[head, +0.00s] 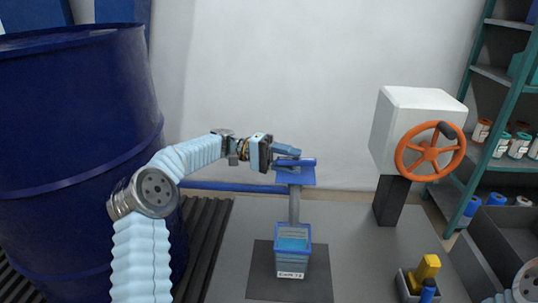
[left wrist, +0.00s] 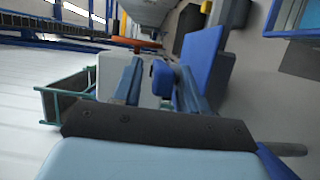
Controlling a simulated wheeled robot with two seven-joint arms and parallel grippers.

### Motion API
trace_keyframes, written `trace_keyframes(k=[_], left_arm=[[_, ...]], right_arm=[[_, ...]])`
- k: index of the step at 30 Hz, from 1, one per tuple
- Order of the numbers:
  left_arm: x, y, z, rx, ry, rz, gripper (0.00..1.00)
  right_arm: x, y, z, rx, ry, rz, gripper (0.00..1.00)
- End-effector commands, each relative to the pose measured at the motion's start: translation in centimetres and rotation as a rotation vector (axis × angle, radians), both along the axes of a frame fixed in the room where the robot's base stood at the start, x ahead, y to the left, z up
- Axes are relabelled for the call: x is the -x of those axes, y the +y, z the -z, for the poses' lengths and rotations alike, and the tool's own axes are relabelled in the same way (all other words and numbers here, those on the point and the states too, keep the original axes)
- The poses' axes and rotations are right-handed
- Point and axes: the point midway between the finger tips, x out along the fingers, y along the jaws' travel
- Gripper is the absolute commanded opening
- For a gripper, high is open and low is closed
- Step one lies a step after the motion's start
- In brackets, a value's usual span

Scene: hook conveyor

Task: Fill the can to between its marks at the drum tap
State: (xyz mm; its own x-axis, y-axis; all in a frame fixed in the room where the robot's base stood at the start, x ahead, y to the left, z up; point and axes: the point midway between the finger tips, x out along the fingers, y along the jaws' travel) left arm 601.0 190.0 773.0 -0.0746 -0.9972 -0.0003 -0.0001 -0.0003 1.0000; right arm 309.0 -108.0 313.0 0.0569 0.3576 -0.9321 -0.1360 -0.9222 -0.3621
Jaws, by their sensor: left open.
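The can (head: 278,262) is a clear blue, open-topped box with a white label. It stands on a dark square mat below the blue tap (head: 308,176), and teal shows inside it; its marks are too small to read. A grey vertical piece (head: 294,208) spans from tap to can; I cannot tell whether it is a post or a stream. My left gripper (head: 288,158) is open at the tap's top. In the left wrist view a small blue block (left wrist: 162,78) shows between the fingers, with a blue plate (left wrist: 203,58) beside them. My right gripper is out of view.
A large dark blue drum (head: 75,130) stands at the left. A white box with an orange handwheel (head: 430,152) stands on a dark post at the right. A yellow-and-blue item (head: 427,270) sits front right. Shelves (head: 500,75) with jars line the right edge.

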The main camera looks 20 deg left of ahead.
Motion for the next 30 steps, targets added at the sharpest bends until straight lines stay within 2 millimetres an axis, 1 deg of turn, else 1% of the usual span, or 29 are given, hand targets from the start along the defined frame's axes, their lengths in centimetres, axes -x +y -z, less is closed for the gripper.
trace_keyframes(k=[1,7,9,12,15,19,30], left_arm=[[-0.1,1.1,0.1,0.000,-0.001,-0.004,0.43],[-0.5,6.4,0.1,0.000,-0.001,-0.004,0.43],[-0.7,8.0,0.0,0.000,-0.001,-0.004,0.43],[-0.8,9.7,-0.1,0.001,-0.001,-0.002,0.43],[-0.9,10.8,0.0,0.001,0.000,-0.001,0.43],[-0.9,11.6,0.0,0.001,0.001,0.000,0.43],[-0.9,11.9,0.1,0.000,0.001,0.001,0.43]], right_arm=[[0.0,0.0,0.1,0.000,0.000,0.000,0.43],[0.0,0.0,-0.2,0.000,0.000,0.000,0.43],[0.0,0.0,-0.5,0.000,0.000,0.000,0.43],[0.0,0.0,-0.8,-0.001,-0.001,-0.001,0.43],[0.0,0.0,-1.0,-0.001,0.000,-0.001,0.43],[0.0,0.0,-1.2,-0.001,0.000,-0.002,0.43],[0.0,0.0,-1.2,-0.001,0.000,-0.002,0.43]])
